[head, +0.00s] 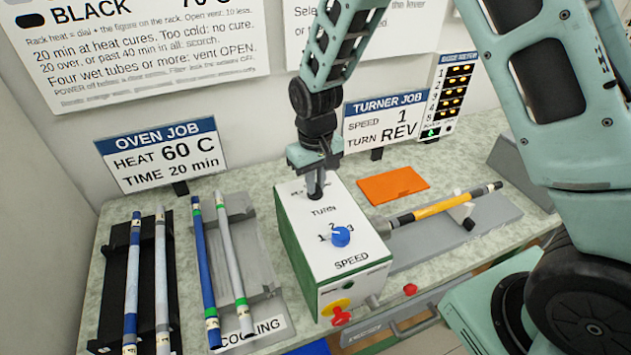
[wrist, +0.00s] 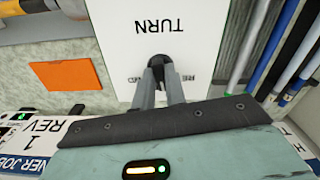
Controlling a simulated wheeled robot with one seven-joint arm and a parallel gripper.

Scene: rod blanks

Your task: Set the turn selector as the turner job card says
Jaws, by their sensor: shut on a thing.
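The turner (head: 335,265) is a green box with a white top, marked TURN and SPEED. My gripper (head: 316,190) points down at the TURN end and is shut on the dark turn selector (wrist: 158,68). The fingers partly cover the small words beside it; letters like RE show on its right in the wrist view. I cannot tell which way the selector points. The blue speed knob (head: 340,236) stands among the figures 1, 2, 3. The turner job card (head: 385,120) reads SPEED 1, TURN REV.
A yellow and black rod (head: 440,207) lies along the turner's grey bed (head: 410,236). An orange mat (head: 393,185) lies behind it. Racks with blue and grey rods (head: 205,260) stand left. A red button (head: 341,317) is on the turner's front. The oven job card (head: 160,157) stands behind.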

